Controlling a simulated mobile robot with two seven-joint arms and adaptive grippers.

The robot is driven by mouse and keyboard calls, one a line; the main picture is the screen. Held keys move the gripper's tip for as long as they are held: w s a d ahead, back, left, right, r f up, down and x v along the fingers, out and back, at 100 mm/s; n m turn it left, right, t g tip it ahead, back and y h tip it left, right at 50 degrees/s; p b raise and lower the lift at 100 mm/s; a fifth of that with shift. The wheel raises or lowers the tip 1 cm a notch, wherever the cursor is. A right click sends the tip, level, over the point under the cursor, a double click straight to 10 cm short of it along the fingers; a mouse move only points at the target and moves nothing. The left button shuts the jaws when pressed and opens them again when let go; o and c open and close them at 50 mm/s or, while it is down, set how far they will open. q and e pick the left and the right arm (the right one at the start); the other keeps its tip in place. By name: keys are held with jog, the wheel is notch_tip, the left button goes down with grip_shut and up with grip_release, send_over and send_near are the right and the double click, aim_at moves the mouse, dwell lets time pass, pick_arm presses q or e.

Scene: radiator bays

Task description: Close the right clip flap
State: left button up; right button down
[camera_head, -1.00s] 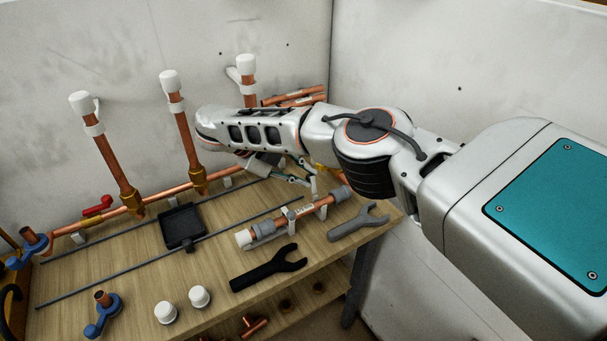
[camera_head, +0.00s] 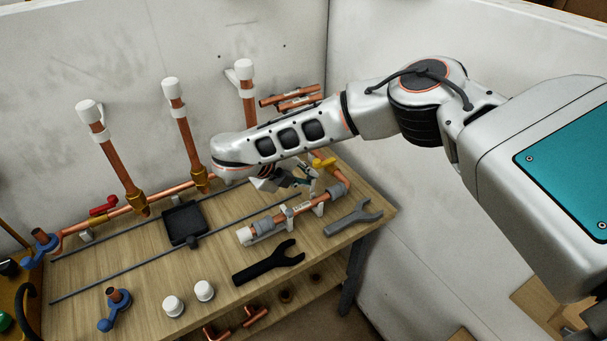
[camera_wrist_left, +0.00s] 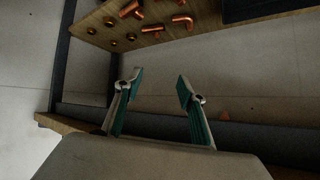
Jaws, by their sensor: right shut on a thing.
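A short copper pipe (camera_head: 277,219) with grey sleeves lies in two white clips near the right end of the bench. The left clip (camera_head: 288,217) stands around the pipe. The right clip (camera_head: 318,207) stands nearer the right grey sleeve, with a white upright piece, seemingly its flap (camera_head: 313,186), above it. My right gripper (camera_head: 303,179) reaches in from the right, with its fingertips low beside this flap. It is shut on what looks like the flap; the wrist partly hides the contact. My left gripper (camera_wrist_left: 160,86) is open and empty in the left wrist view.
A grey wrench (camera_head: 354,217) and a black wrench (camera_head: 268,263) lie in front of the pipe. A black tray (camera_head: 184,223) sits to the left. Upright copper pipes (camera_head: 184,135) stand behind. A yellow valve handle (camera_head: 323,163) is close to my right gripper.

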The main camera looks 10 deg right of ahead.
jog(key=shift+s+d+f, duration=0.1)
jog(key=shift+s+f, duration=0.05)
jog(key=shift+s, duration=0.05)
jog(key=shift+s+d+m+t+b, duration=0.15)
jog(key=shift+s+m+t+b, duration=0.15)
jog(key=shift+t+b, duration=0.35)
jog(key=shift+s+b, duration=0.1)
jog(key=shift+b, duration=0.2)
pick_arm(q)
jog(key=shift+w+d+f+h, duration=0.15)
jog(key=shift+w+d, duration=0.05)
jog(key=shift+d, duration=0.2)
jog(key=shift+w+d+f+h, duration=0.15)
jog(key=shift+d, duration=0.25)
pick_arm(e)
jog(key=shift+s+t+y, duration=0.1)
jog(key=shift+t+y, duration=0.15)
jog(key=shift+y, duration=0.05)
jog(key=c, duration=2)
grip_release()
pick_arm(q)
jog(key=shift+w+r, duration=0.15)
